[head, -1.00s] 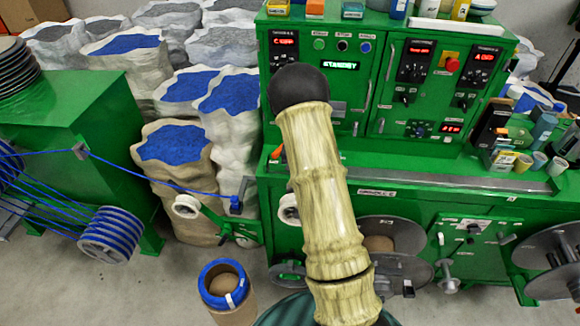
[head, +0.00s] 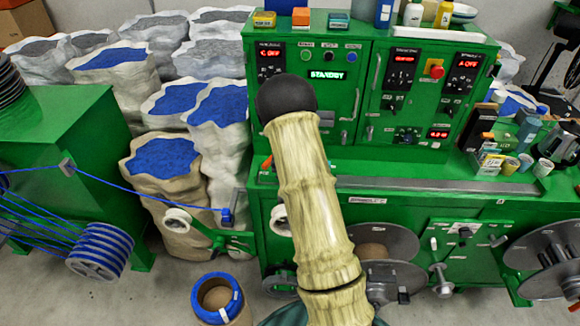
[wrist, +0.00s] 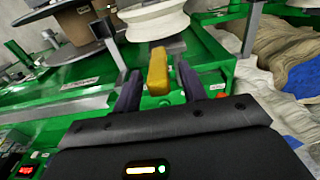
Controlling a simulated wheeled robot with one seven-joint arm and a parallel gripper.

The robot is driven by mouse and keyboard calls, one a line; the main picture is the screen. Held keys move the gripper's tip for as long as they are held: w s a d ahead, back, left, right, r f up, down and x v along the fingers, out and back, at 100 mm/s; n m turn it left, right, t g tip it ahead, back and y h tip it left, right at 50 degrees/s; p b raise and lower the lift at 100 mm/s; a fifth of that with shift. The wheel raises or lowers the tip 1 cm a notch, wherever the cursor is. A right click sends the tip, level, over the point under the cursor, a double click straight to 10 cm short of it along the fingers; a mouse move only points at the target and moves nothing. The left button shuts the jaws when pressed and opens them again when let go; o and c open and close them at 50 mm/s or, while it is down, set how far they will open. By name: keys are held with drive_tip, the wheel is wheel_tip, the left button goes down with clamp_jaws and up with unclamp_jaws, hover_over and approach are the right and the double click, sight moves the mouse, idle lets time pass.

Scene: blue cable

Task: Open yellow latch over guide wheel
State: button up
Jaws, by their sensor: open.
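A yellow latch (wrist: 158,72) shows in the wrist view, just below a white guide wheel (wrist: 155,20). My gripper (wrist: 160,88) is open, with one dark finger on each side of the latch; I cannot tell whether either touches it. In the head view, a white guide wheel (head: 279,220) on the green machine is partly covered by my arm. My gripper and the yellow latch are hidden there.
A cardboard tube with a blue ring (head: 217,292) stands on the floor. The control cabinet (head: 345,110) rises behind my arm.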

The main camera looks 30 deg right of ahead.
wheel_tip(320, 180, up, 17)
drive_tip(key=s+b, duration=0.1)
drive_tip(key=b, duration=0.4)
drive_tip(key=shift+a, duration=0.3)
drive_tip(key=shift+s, duration=0.15)
drive_tip(key=s+a+f+n+b, duration=0.1)
drive_tip(key=s+a+f+n, duration=0.1)
drive_tip(key=s+a, duration=0.3)
drive_tip(key=s+a+f+n+t+b, duration=0.1)
drive_tip(key=s+a+f, duration=0.4)
drive_tip(key=s, duration=0.5)
drive_tip(key=s+a+f+n+t+b, duration=0.1)
drive_tip(key=s+a+f+n, duration=0.2)
drive_tip(key=s, duration=0.4)
drive_tip(key=shift+s+a+f, duration=0.15)
drive_tip(key=shift+a+f, duration=0.05)
drive_tip(key=shift+a, duration=0.7)
